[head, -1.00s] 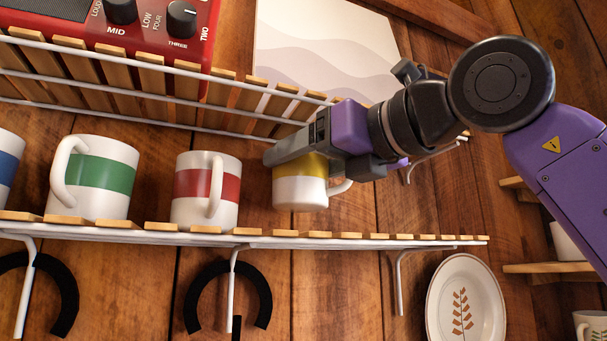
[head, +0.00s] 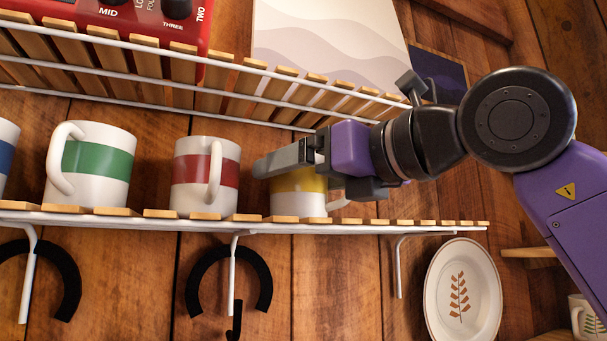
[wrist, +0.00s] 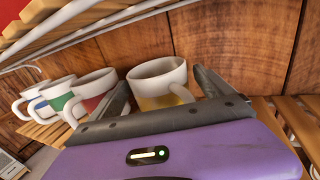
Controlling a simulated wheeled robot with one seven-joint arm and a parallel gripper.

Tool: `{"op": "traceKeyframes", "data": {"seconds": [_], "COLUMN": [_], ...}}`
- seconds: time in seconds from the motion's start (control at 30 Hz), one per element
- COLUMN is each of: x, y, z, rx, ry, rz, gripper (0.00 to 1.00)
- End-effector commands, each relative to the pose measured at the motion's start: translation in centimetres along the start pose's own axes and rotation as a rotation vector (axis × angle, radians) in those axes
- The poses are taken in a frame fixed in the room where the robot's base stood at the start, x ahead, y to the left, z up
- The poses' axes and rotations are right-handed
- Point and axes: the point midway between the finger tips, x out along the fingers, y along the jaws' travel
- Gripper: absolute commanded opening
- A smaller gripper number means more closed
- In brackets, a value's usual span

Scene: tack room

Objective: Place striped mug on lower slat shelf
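The striped mug (head: 299,205), white with a yellow band, is upright at the lower slat shelf (head: 370,226), right of the red-striped mug. Its base looks level with the slats and appears to touch them. My gripper (head: 285,162) reaches in from the right, with its fingers at the mug's upper part, and hides its rim in the head view.
Red-striped (head: 205,177), green-striped (head: 92,165) and blue-striped (head: 6,155) mugs stand to the left on the same shelf. The upper slat shelf (head: 220,87) with a red device (head: 140,22) is close above my gripper. The lower shelf is clear to the right.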

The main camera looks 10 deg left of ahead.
Motion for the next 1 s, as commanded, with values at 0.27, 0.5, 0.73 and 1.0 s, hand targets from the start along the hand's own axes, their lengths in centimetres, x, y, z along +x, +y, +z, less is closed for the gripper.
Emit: {"op": "traceKeyframes", "data": {"seconds": [0.27, 0.5, 0.73, 1.0], "x": [0.0, -1.9, -6.8, -11.0], "y": [0.0, -0.1, -0.1, -0.1], "z": [0.1, 0.1, 0.0, 0.1], "rx": [0.000, -0.004, -0.004, -0.002], "ry": [0.000, -0.003, -0.003, -0.001], "rz": [0.000, -0.003, -0.004, -0.003], "gripper": [0.92, 0.92, 0.92, 0.92]}}
